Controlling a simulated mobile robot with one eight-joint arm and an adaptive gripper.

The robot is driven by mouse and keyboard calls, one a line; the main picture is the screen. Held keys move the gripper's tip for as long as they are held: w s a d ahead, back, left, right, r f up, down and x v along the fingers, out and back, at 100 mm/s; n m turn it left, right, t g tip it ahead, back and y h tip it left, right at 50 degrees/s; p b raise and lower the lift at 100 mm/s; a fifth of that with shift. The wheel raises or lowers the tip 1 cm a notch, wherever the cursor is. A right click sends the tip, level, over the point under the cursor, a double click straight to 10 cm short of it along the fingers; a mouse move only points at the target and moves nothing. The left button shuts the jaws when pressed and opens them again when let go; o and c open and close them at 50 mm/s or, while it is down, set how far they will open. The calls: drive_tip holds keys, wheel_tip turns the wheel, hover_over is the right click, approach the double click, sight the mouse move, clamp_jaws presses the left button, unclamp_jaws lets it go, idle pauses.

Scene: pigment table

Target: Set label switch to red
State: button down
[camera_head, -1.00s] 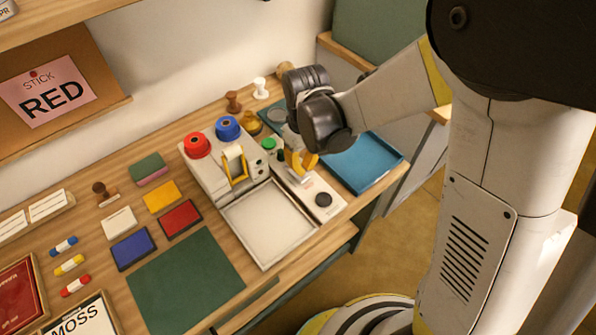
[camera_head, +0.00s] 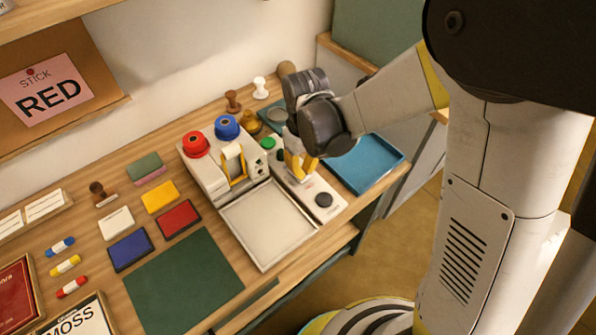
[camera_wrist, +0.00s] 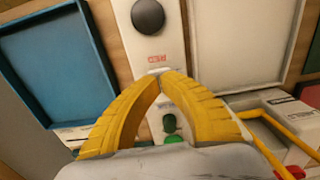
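The white control strip (camera_head: 307,188) lies between the pale square tray and the blue tray. It carries a round black knob (camera_head: 323,200), which also shows in the wrist view (camera_wrist: 148,16), a small red-lettered label (camera_wrist: 157,58) and a green button (camera_head: 268,143). My gripper (camera_wrist: 160,74) is over the strip, its yellow fingertips together beside the red lettering, between the knob and the green button. A small pale bit shows at the tips; I cannot tell whether it is the switch or whether the fingers touch it. The switch's setting is hidden.
The pale square tray (camera_head: 231,211) is left of the strip and the blue tray (camera_head: 398,161) right of it. A white dispenser (camera_head: 203,175) with red (camera_head: 195,144) and blue (camera_head: 227,127) round tops stands close by. A pink card (camera_head: 46,90) reads "STICK RED".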

drive_tip(key=shift+f+b, duration=0.75)
drive_tip(key=shift+f, duration=0.15)
drive_tip(key=shift+r, duration=0.1)
idle(0.3)
drive_tip(key=shift+r+p, duration=2.65)
drive_tip(key=shift+r, duration=0.8)
drive_tip(key=s+d+r+m+t, duration=0.6)
drive_tip(key=s+d+r, duration=0.4)
drive_tip(key=d+r, duration=0.3)
drive_tip(key=shift+s+d+r+m+t, duration=0.25)
drive_tip(key=shift+s+r+m+t, duration=0.2)
drive_tip(key=shift+r, duration=0.8)
